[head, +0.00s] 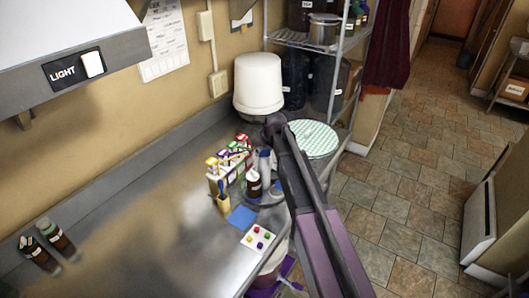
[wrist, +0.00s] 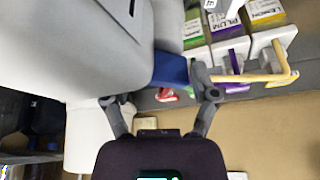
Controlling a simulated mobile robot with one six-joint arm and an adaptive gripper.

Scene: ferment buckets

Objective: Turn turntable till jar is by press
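A dark bottle-like jar (head: 254,184) with a white label stands on the counter. It seems to be on a round grey base, perhaps the turntable, which is partly hidden by my arm. A grey upright thing with blue parts (head: 264,163) stands just behind the jar; I cannot tell if it is the press. In the wrist view my gripper (wrist: 161,105) has its two fingers spread with a gap between them. A grey body with a blue end (wrist: 171,69) is close beyond the fingers; contact with the right finger cannot be told.
Small cartons (head: 226,165) stand left of the jar, with a yellow handle showing. A blue square (head: 242,216) and a button pad (head: 258,238) lie in front. A white bucket (head: 258,82) and a checkered lid (head: 315,138) are behind. The counter's left is mostly clear.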

